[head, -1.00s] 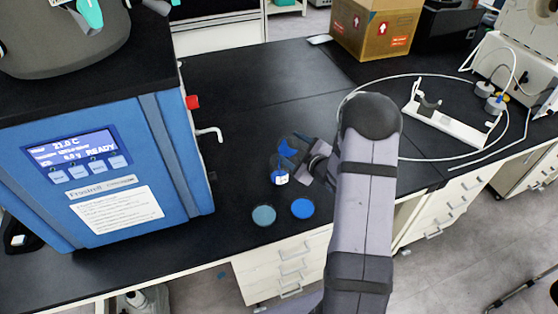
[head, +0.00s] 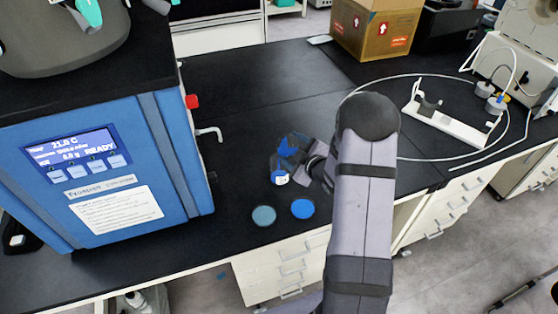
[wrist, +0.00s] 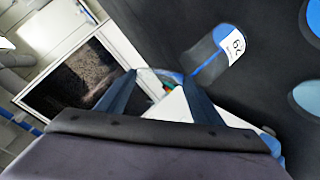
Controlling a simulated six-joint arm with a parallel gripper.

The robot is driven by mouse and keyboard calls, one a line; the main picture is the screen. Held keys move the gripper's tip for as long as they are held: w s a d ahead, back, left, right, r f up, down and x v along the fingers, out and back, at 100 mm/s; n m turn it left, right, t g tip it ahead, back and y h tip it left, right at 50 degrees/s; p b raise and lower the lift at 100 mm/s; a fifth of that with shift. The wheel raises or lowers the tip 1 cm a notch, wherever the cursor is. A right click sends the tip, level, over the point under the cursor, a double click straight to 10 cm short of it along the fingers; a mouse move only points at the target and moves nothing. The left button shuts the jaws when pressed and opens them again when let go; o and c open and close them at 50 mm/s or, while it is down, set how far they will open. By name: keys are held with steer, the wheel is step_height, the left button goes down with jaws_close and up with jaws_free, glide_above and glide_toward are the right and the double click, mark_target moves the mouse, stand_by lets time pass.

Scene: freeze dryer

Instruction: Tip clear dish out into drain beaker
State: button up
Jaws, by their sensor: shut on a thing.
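My gripper (head: 291,148) is in the head view, just above the bench, with its blue fingers partly hidden by its own body. In the wrist view my gripper (wrist: 150,84) is shut on a clear dish (wrist: 158,74), whose thin see-through rim shows between the fingertips and looks tilted. A small container with a white label and a blue band (wrist: 212,56) is just beyond the fingertips; I take it as the drain beaker. It also shows in the head view (head: 280,178), directly below the fingers. I cannot make out the dish's contents.
A teal disc (head: 264,215) and a blue disc (head: 302,209) lie near the bench's front edge. The blue freeze dryer (head: 110,170) stands to the left, with a tap (head: 210,133) on its side. A white stand (head: 450,125) and looped tube are to the right.

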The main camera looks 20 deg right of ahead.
steer(key=shift+s+a+r+n+t+h+b, duration=0.2)
steer(key=shift+a+n+h+b, duration=0.25)
steer(key=shift+n+b, duration=0.25)
steer(key=shift+s+a+r+n+t+h+b, duration=0.1)
steer(key=shift+a+r+n+t+h+b, duration=0.1)
steer(key=shift+a+n+h+b, duration=0.45)
stand_by(4.6)
steer(key=shift+r+n+t+b, duration=0.1)
steer(key=shift+n+t+b, duration=0.2)
steer(key=shift+n+b, duration=0.7)
stand_by(1.1)
